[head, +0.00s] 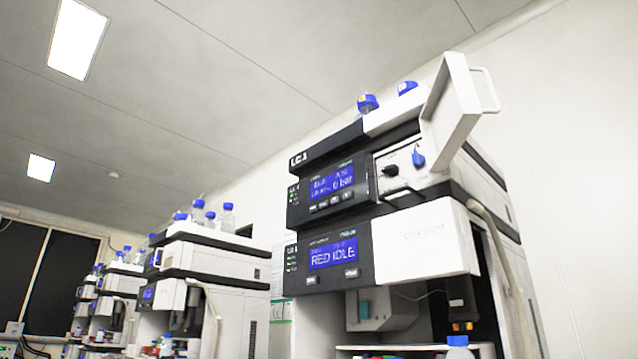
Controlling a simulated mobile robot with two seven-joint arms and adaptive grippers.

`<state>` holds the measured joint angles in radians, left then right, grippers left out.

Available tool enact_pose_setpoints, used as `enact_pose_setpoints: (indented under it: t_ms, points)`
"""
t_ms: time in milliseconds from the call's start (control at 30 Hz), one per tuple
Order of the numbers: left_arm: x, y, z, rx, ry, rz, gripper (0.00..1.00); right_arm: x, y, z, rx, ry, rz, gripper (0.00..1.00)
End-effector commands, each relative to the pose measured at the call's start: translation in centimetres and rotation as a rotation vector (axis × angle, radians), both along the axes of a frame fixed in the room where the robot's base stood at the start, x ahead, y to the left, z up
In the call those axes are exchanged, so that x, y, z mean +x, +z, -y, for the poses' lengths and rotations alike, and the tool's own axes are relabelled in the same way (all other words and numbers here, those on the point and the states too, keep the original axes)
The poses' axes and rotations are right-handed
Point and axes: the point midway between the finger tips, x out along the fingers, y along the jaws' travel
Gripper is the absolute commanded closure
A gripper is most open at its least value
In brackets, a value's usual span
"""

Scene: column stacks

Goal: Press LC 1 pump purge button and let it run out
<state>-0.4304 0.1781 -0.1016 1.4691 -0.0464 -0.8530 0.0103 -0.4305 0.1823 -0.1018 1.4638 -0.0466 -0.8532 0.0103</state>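The LC 1 stack (298,158) stands right of centre in the head view, seen from below. Its pump module has a blue display (333,183) reading about "IDLE" and "0 bar", with small text blurred. A row of small buttons (329,204) sits under this display; their labels are too small to read. The pump's white front door (452,105) is swung open to the right, showing a black knob (390,171) and a blue knob (418,158). Neither gripper is in view.
Blue-capped bottles (367,103) stand on top of the LC 1 stack. A beige tube (497,240) runs down its right side. More similar stacks (205,245) with bottles stand in a row to the left. A blue-capped bottle (459,348) shows at the bottom edge.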

Motion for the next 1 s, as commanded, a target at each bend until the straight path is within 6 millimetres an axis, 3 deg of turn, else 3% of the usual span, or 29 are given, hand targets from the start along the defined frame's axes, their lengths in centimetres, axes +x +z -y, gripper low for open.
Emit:
enact_pose_setpoints:
  t_ms: [567, 1000]
  points:
    - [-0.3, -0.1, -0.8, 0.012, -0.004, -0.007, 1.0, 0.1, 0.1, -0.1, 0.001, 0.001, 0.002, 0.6]
    - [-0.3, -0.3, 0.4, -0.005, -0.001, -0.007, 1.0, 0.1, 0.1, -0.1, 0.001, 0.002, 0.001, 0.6]
